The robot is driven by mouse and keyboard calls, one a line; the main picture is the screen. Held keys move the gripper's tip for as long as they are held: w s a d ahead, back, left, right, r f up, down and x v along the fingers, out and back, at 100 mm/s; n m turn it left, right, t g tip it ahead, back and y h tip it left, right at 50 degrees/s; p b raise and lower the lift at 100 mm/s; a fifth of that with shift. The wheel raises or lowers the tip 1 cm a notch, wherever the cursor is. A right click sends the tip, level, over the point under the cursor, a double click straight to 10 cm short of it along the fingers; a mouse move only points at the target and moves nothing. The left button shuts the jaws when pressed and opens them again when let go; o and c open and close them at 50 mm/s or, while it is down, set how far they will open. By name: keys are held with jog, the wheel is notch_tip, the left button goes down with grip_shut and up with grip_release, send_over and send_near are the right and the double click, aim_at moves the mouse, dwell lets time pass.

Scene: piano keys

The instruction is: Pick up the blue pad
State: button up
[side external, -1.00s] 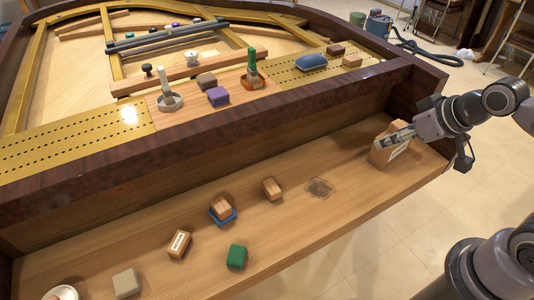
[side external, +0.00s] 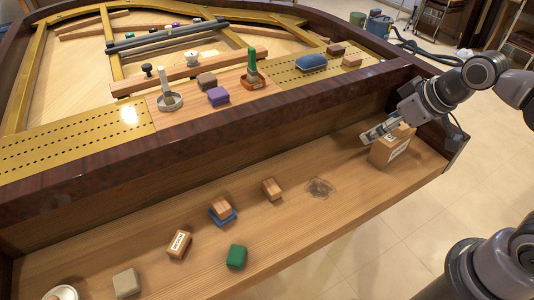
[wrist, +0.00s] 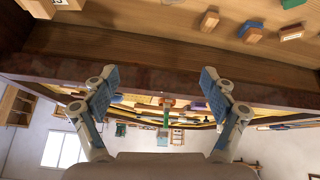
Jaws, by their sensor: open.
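A flat blue pad (side external: 229,218) lies on the wooden shelf with a small wooden block (side external: 221,206) on top, so only its edges show. The blue pad also shows in the wrist view (wrist: 245,26), near the top. A second blue thing, a rounded cushion-like pad (side external: 312,62), lies on the perforated gold plate above the shelf. My gripper (side external: 368,136) is at the right end of the shelf, beside and above a wooden box (side external: 388,153), apart from both blue things. Its two fingers are spread wide and empty in the wrist view (wrist: 162,85).
Other blocks lie on the shelf: a plain wooden block (side external: 272,188), a labelled block (side external: 179,243), a green block (side external: 236,256) and a grey block (side external: 126,283). The dark raised rim (side external: 215,138) stands behind the shelf. The shelf between the box and blocks is mostly clear.

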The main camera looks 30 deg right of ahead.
jog(key=w+a+r+n+g, duration=0.1)
jog(key=w+a+n+g, duration=0.1)
jog(key=w+a+n, duration=0.55)
jog(key=n+g, duration=0.4)
jog(key=n, duration=0.6)
send_over(221, 205)
jog(key=f, duration=1.9)
jog(key=shift+w+f, duration=0.2)
jog(key=shift+w, duration=0.1)
jog(key=shift+f+n, duration=0.25)
jog(key=shift+f, duration=0.1)
jog(key=shift+s+f, duration=0.2)
jog(key=shift+f, duration=5)
jog(key=c, duration=1.2)
